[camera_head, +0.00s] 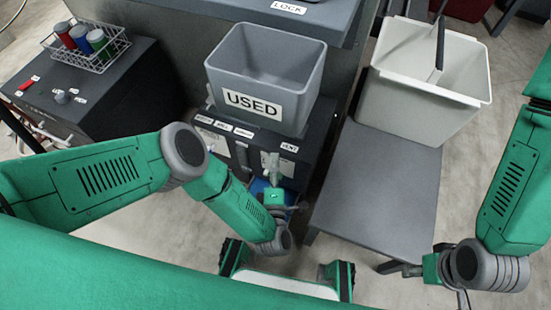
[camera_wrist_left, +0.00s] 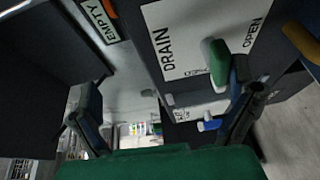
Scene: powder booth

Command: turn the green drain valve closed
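The green drain valve handle (camera_wrist_left: 215,62) stands out from a white plate marked DRAIN and OPEN (camera_wrist_left: 185,42) in the left wrist view. My left gripper (camera_wrist_left: 163,88) is open, its two fingers wide apart. The handle is close beside the right-hand finger; I cannot tell whether they touch. In the head view my left gripper (camera_head: 272,170) is small at the front of the dark cabinet (camera_head: 318,140), and the drain handle cannot be made out there. My right gripper (camera_head: 422,287) is at the lower right, fingers apart and empty, beside the grey table.
A grey USED bin (camera_head: 300,62) sits on the cabinet. A wire basket with cans (camera_head: 100,58) is at the upper left. An orange part (camera_wrist_left: 300,42) is near the left gripper.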

